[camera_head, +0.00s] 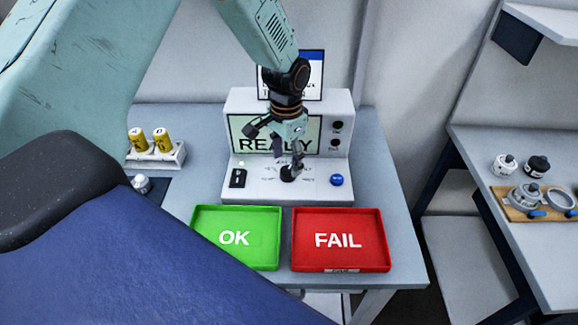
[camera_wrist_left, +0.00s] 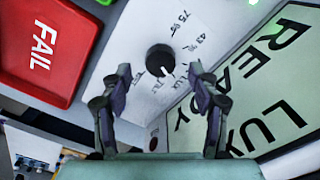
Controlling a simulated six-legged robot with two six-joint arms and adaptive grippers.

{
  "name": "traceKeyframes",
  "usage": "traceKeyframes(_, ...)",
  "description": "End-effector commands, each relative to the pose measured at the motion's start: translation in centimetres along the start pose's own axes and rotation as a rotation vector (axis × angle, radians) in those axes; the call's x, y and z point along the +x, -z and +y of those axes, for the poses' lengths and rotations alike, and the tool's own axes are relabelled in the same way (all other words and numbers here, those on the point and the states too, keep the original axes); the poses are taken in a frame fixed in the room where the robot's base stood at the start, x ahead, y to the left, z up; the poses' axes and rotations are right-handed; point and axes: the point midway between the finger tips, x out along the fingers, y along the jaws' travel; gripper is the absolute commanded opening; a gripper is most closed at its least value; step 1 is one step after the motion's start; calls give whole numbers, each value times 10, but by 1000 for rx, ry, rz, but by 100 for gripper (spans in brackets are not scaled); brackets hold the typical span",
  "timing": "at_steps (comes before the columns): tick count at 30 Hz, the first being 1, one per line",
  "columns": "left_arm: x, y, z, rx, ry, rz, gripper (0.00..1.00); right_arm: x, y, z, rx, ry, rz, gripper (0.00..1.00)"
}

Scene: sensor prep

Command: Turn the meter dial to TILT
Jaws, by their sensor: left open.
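The meter (camera_head: 342,104) is a white console on the table, with a screen reading READY. Its black dial (camera_head: 291,173) sits on the front panel between a black switch and a blue button. In the left wrist view the dial (camera_wrist_left: 160,60) has a white pointer line, and printed labels lie around it, too small to read surely. My left gripper (camera_head: 291,160) is above the dial and partly hides it. In the left wrist view its fingers (camera_wrist_left: 160,76) are apart, one on each side of the dial, with nothing held. My right gripper is not in view.
A green OK tray (camera_head: 213,260) and a red FAIL tray (camera_head: 313,264) lie in front of the meter. A rack (camera_head: 178,156) with yellow cylinders stands at the left. A side table (camera_head: 545,255) at the right holds a wooden board with grey parts.

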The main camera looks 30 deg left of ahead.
Motion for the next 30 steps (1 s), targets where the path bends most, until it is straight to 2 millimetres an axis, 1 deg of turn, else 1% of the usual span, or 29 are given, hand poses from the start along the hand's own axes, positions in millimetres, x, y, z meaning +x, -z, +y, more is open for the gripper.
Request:
traceKeyframes(1, 9, 0, 0, 0, 0, -2, 61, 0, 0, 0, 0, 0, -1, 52)
traceKeyframes(3, 18, 0, 0, -1, 0, -2, 61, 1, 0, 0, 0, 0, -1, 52)
traceKeyframes(7, 30, 2, 0, 0, 0, -1, 61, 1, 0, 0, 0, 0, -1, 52)
traceKeyframes(11, 34, 3, 0, 0, 1, 1, 61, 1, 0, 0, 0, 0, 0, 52)
traceKeyframes(18, 34, 5, 0, 0, 1, 1, 60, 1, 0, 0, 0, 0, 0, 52)
traceKeyframes(30, 34, 5, -1, 0, 1, 2, 26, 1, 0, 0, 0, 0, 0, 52)
